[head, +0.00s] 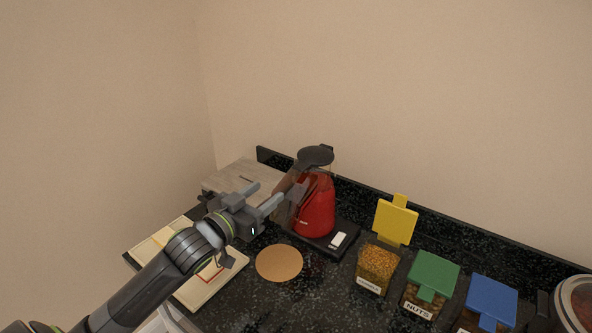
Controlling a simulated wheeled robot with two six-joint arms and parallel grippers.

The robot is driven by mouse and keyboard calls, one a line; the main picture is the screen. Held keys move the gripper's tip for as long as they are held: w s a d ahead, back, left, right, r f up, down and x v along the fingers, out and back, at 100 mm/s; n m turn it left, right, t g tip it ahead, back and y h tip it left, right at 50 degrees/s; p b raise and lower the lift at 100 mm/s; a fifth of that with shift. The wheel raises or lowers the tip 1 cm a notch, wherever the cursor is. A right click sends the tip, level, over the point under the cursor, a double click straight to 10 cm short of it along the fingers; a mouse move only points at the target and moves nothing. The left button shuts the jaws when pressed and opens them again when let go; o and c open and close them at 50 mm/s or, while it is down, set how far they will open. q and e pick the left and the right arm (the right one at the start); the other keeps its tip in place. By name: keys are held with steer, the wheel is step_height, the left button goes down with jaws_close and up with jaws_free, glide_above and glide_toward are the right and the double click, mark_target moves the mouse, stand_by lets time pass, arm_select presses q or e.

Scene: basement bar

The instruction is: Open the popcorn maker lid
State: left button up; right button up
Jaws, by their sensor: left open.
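The popcorn maker (316,207) is red with a clear upper part and stands on a black base on the dark counter. Its dark round lid (315,156) sits at the top; whether it is fully seated is hard to tell. My left gripper (264,193) is open, just left of the popcorn maker, with its fingers pointing toward the clear spout side. No object shows between the fingers. Whether a fingertip touches the maker cannot be told. My right gripper is not in view.
A round tan mat (279,263) lies in front of the maker. To the right stand a popcorn kernel container (377,266) with its yellow lid raised, a green-lidded nuts container (432,276) and a blue-lidded one (490,299). An open book (205,285) lies under my left arm.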

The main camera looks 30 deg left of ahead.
mark_target(297, 169)
arm_select(q)
steer(key=w, duration=0.4)
steer(key=w+d+p, duration=0.1)
steer(key=w, duration=0.6)
steer(key=shift+w+d, duration=0.35)
steer(key=shift+d, duration=0.05)
steer(key=shift+w+p, duration=0.3)
steer(key=shift+w, duration=0.15)
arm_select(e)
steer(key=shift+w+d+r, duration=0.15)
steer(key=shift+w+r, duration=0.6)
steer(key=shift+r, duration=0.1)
arm_select(q)
steer(key=shift+f, duration=0.1)
steer(key=shift+c, duration=0.3)
jaws_close()
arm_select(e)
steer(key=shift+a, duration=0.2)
